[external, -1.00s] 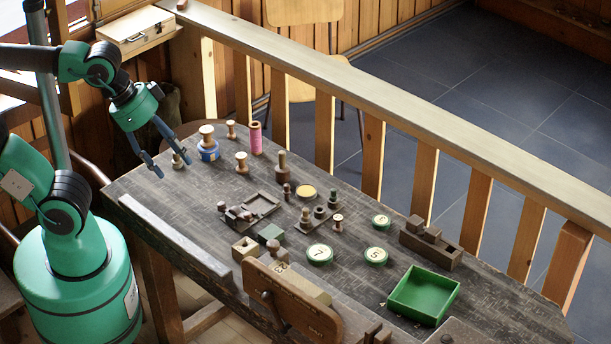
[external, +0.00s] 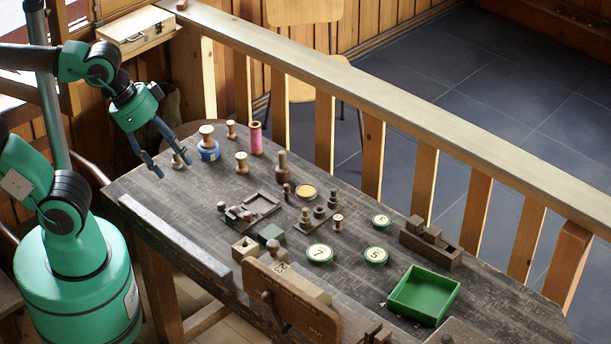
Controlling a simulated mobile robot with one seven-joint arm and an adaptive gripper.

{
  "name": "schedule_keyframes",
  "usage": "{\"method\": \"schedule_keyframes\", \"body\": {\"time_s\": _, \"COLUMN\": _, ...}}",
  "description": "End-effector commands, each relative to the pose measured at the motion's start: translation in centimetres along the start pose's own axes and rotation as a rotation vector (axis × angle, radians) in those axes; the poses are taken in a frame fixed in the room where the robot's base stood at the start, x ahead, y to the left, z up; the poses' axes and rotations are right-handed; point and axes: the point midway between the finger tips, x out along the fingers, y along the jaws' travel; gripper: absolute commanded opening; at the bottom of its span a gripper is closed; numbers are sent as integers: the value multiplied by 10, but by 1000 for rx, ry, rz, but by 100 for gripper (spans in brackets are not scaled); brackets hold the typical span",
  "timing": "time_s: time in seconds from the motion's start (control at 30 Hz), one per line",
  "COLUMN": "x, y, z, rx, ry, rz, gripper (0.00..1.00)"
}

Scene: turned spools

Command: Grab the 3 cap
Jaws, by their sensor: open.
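Several round caps lie flat on the dark workbench (external: 215,255). One cap reads 7 (external: 320,253) and another reads 5 (external: 376,255). A smaller green-rimmed cap (external: 381,221) has a mark too small to read surely. A yellow-topped disc (external: 306,192) lies near the middle, with no digit that I can make out. I cannot pick out a clear 3 on any cap. My gripper (external: 172,167) is open over the bench's far left corner, fingers spread and pointing down.
A blue-banded spool (external: 208,150), a pink spool (external: 256,138) and a plain wooden spool (external: 241,163) stand right of my gripper. An empty green tray (external: 452,302) is at the right. A wooden vise (external: 300,305) is at the front edge. A railing (external: 400,118) runs behind the bench.

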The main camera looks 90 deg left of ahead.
Motion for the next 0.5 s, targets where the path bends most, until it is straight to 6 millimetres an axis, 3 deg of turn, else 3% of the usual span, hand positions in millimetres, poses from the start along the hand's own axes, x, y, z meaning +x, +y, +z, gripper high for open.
{"method": "schedule_keyframes", "body": {"time_s": 0.5, "x": -1, "y": -1, "z": -6, "rx": 6, "ry": -4, "rz": -2, "gripper": 64}}
